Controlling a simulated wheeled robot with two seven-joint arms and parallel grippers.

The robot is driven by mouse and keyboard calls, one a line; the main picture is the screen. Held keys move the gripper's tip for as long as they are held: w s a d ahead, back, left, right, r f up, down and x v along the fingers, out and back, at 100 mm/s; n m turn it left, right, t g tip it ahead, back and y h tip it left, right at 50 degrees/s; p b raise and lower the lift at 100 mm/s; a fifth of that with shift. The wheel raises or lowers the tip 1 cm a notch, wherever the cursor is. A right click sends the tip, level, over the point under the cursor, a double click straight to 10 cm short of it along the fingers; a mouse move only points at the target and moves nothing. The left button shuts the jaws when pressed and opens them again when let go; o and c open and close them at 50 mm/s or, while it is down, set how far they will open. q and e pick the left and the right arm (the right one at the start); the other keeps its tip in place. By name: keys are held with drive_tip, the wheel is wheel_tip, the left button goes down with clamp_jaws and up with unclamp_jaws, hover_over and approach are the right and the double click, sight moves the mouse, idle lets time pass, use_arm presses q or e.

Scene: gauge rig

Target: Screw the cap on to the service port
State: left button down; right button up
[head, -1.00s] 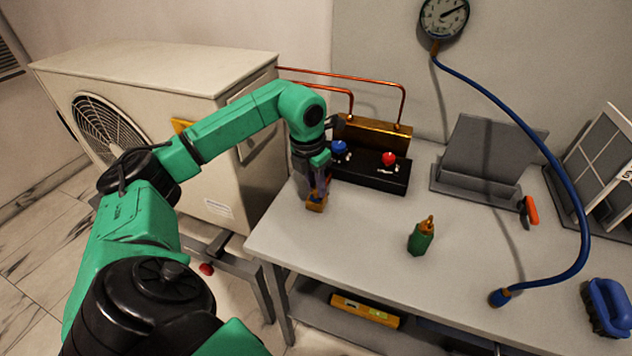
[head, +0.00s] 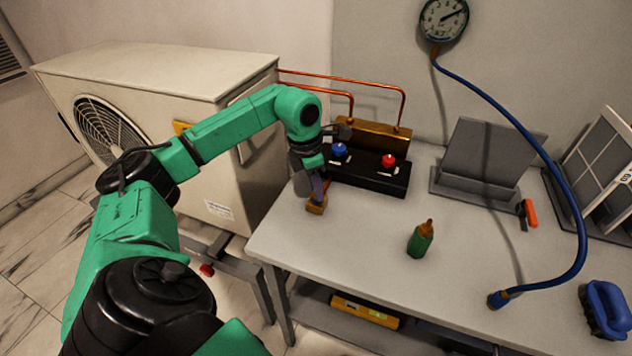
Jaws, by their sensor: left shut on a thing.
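My left gripper (head: 318,188) points down at the left end of the bench. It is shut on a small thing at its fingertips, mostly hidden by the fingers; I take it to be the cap. A small brass block (head: 316,207), which looks like the service port, is directly below the fingertips on the bench top. Whether the held thing is seated on the block or just above it I cannot tell. My right gripper is out of view.
Behind the gripper stands a black valve box with a blue knob (head: 339,149) and a red knob (head: 389,160). A green bottle (head: 420,239) stands mid-bench. A blue hose (head: 563,170) arcs down at the right. The front middle of the bench (head: 350,250) is clear.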

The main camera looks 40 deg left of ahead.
use_arm(q)
drive_tip(key=m+p, duration=0.1)
drive_tip(key=m, duration=0.2)
drive_tip(key=shift+r+h, duration=0.1)
drive_tip(key=shift+h, duration=0.2)
drive_tip(key=shift+f+m+g, duration=0.2)
drive_tip(key=shift+m+g, duration=0.1)
drive_tip(key=shift+m, duration=0.8)
drive_tip(key=m+p, duration=0.1)
drive_tip(key=m, duration=0.1)
drive_tip(key=shift+r+m, duration=0.1)
drive_tip(key=shift+m, duration=0.3)
drive_tip(key=shift+d+m+g, duration=0.1)
drive_tip(key=shift+m+g, duration=0.3)
drive_tip(key=shift+m, duration=0.3)
drive_tip(key=shift+f+m, duration=0.2)
drive_tip(key=shift+m, duration=0.3)
